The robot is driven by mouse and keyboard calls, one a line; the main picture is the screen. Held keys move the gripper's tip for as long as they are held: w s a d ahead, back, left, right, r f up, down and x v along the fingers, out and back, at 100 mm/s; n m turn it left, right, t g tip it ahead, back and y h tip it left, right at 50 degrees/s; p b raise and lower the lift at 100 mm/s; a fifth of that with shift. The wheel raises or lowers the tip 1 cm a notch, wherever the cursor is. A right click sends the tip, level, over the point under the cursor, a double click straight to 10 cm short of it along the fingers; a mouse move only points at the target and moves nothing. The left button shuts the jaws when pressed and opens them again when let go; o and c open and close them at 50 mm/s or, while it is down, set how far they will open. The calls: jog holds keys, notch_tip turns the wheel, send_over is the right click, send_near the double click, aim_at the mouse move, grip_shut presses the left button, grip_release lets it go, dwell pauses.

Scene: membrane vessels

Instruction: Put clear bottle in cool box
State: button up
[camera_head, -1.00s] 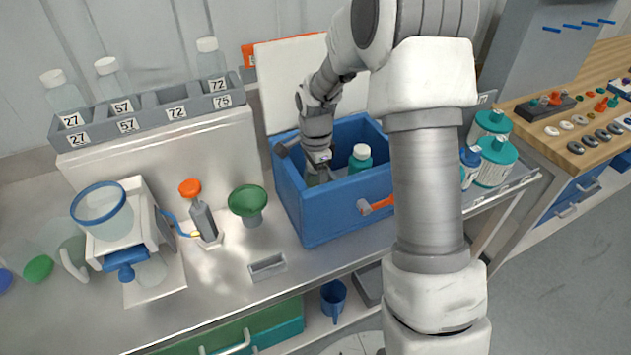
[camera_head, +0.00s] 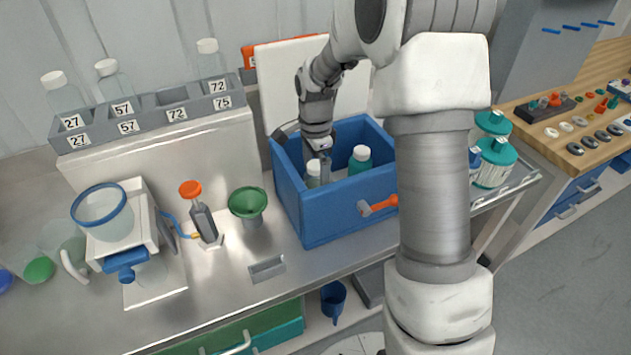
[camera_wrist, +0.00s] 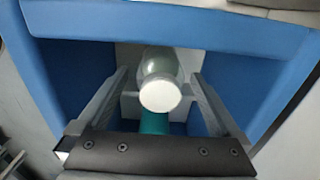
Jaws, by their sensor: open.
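The blue cool box (camera_head: 345,213) stands open on the bench, its white lid raised behind it. A clear bottle with a white cap (camera_head: 313,168) is inside at the left, and it also shows in the wrist view (camera_wrist: 160,90). My gripper (camera_head: 319,165) is over the box and just above the bottle. In the wrist view my gripper's fingers (camera_wrist: 160,105) are spread on either side of the bottle with gaps between. A teal bottle (camera_head: 360,160) stands in the box to the right. The lower part of the clear bottle is hidden.
A grey rack (camera_head: 150,119) at the back left holds several clear white-capped bottles; its second slot from the right is empty. A green funnel (camera_head: 247,202) stands left of the box. Teal-lidded containers (camera_head: 494,160) stand right. My arm crosses above the box.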

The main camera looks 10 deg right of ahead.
notch_tip(320, 180, up, 8)
jog(key=shift+r, duration=0.25)
jog(key=s+r+n+t, duration=0.2)
jog(key=s+n, duration=0.3)
jog(key=s, duration=0.3)
jog(key=s+r+n+t, duration=0.1)
jog(key=s+r+n, duration=0.4)
jog(key=s, duration=0.4)
jog(key=s+r+n+t, duration=0.2)
jog(key=s+r+n, duration=0.2)
jog(key=s, duration=0.4)
jog(key=shift+s+r+n+t, duration=0.15)
jog(key=shift+r+n+t, duration=0.15)
jog(key=shift+n, duration=0.6)
jog(key=shift+d, duration=0.1)
